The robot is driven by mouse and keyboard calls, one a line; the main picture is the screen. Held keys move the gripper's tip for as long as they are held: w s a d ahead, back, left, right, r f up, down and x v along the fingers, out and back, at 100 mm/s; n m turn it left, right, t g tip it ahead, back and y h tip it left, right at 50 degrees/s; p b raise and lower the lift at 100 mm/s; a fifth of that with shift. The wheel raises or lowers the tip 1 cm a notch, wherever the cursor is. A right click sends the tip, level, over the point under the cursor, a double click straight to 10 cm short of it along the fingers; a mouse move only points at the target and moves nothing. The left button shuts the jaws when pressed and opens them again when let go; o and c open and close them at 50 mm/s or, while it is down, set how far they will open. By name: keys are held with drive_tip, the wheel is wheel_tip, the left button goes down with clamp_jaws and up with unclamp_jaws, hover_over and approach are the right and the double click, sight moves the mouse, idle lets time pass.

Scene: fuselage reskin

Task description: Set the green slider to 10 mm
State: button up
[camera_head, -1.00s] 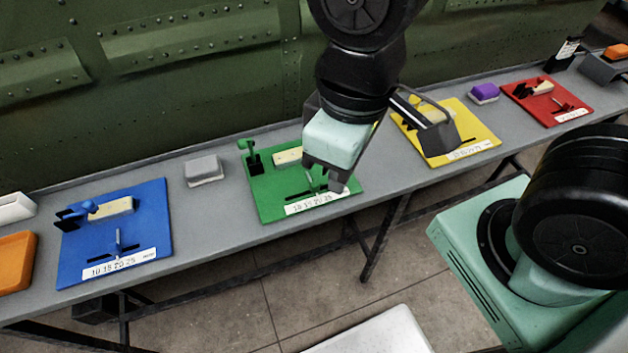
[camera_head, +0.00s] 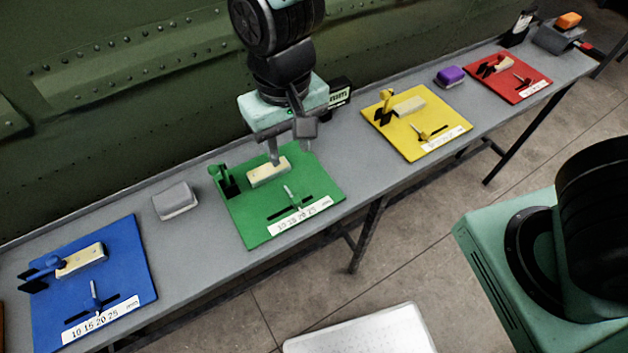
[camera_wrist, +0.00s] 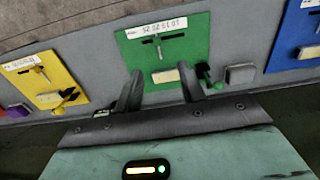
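The green board (camera_head: 241,229) lies on the bench with a pale slider lever (camera_head: 290,195) standing in a dark slot. The lever is near the middle of the slot; I cannot read its exact value. The number strip (camera_head: 301,216) in front reads 10 15 20 25. My gripper (camera_head: 288,152) is above the back of the board, behind the lever, with its fingers apart and empty. In the wrist view, the fingers (camera_wrist: 160,88) are spread, with the green board (camera_wrist: 193,50) and its lever (camera_wrist: 157,44) beyond them, not between the fingertips.
A cream block (camera_head: 268,172) and a green clamp-like piece (camera_head: 224,180) are on the green board. A blue board (camera_head: 130,255) and grey block (camera_head: 175,199) are at left. Yellow (camera_head: 400,140) and red (camera_head: 515,92) boards are at right. The riveted green fuselage wall (camera_head: 110,110) rises behind.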

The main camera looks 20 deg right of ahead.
sight(296, 199)
drive_tip(key=f, duration=1.2)
drive_tip(key=w+f+p, duration=0.1)
drive_tip(key=f, duration=0.5)
drive_tip(key=shift+d, duration=0.2)
drive_tip(key=shift+r, duration=0.1)
clamp_jaws()
drive_tip(key=shift+s+a, duration=0.1)
